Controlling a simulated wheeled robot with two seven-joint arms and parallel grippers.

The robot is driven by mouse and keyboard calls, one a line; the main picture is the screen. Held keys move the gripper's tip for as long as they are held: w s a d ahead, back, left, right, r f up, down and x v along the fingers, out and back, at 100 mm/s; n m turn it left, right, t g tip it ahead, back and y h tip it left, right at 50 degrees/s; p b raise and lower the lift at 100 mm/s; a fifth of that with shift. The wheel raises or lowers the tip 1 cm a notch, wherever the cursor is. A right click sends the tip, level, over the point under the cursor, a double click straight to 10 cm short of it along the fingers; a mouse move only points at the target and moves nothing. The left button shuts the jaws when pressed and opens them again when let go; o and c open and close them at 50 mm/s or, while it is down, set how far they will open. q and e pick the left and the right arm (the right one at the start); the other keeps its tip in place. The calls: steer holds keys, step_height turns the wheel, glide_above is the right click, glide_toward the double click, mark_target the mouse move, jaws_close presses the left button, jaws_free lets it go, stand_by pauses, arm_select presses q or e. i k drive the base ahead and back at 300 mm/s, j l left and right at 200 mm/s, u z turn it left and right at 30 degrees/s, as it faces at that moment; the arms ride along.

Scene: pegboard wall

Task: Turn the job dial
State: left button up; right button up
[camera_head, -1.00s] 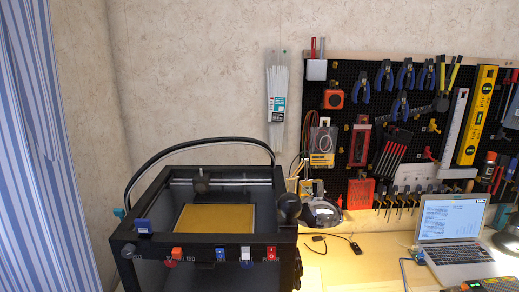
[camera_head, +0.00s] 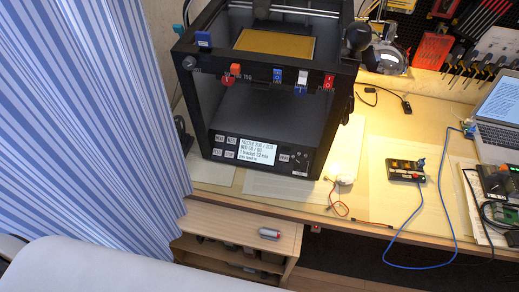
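A black box-framed 3D printer (camera_head: 196,95) stands on the table with a yellow bed (camera_head: 275,44) near its top. Its front panel (camera_head: 225,167) has a lit text screen (camera_head: 257,150) with several pale buttons to the left and one to the right. Small controls (camera_head: 298,157) sit at the panel's right end; they are too small to tell whether one is the job dial. A round dark knob (camera_head: 188,63) sits at the left end of the upper front bar; its label is unreadable. Neither gripper is in view.
Colored switches, including a red one (camera_head: 328,82), line the upper bar. A striped curtain (camera_head: 80,120) hangs close at the left. A laptop (camera_head: 498,115), a small black device (camera_head: 405,170) and cables lie to the right. A low wooden shelf (camera_head: 235,225) stands below.

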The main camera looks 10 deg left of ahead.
mark_target(300, 162)
steer(key=u, duration=1.4)
steer(key=k+l+u, duration=0.15)
steer(key=k, duration=0.5)
steer(key=k+u, duration=0.1)
steer(key=k, duration=0.6)
